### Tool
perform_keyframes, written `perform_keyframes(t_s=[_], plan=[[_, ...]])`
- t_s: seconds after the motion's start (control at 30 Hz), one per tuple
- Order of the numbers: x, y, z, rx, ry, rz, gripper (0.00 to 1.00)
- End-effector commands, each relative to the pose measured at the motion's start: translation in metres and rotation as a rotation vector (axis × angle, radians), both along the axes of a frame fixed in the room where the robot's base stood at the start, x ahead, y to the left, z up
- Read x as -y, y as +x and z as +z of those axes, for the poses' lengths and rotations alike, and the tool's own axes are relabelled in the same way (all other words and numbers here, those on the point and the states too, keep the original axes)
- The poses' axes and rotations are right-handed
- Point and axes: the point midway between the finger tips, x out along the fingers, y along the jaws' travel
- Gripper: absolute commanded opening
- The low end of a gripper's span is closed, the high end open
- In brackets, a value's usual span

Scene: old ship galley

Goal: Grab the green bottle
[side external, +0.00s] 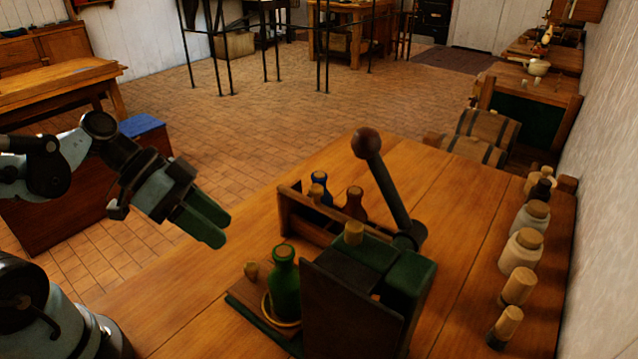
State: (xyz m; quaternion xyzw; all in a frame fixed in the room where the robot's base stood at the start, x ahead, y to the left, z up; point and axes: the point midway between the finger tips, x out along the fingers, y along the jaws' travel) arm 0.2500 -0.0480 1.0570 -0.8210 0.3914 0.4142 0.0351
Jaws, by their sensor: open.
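The green bottle (284,285) stands upright with a cork-coloured top on a small wooden board (245,312) on the wooden table. A pale ring surrounds its base. A dark panel stands just to its right and hides part of the board. My gripper (214,231) is above the table's left edge, to the left of the bottle and higher than it. Its green-tipped fingers point down and to the right. The gripper is open, empty and apart from the bottle.
A green device with a ball-topped lever (384,185) stands right of the bottle. A wooden crate (296,218) behind holds several small bottles. Corked jars (522,250) line the right wall. The table (185,315) is clear at front left.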

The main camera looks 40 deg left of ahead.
Motion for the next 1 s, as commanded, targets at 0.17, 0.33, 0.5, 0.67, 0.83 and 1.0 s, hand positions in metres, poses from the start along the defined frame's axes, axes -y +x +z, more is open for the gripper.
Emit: perform_keyframes(t_s=[0.17,0.33,0.5,0.67,0.83,1.0], plan=[[0.008,-0.006,0.026,0.252,-0.142,-0.215,0.52],[0.011,-0.011,0.043,0.425,-0.198,-0.319,0.52],[0.018,-0.009,0.044,0.467,-0.209,-0.346,0.52],[0.036,-0.003,0.037,0.465,-0.210,-0.349,0.52],[0.054,0.005,0.029,0.463,-0.209,-0.348,0.52],[0.067,0.011,0.023,0.463,-0.208,-0.345,0.52]])
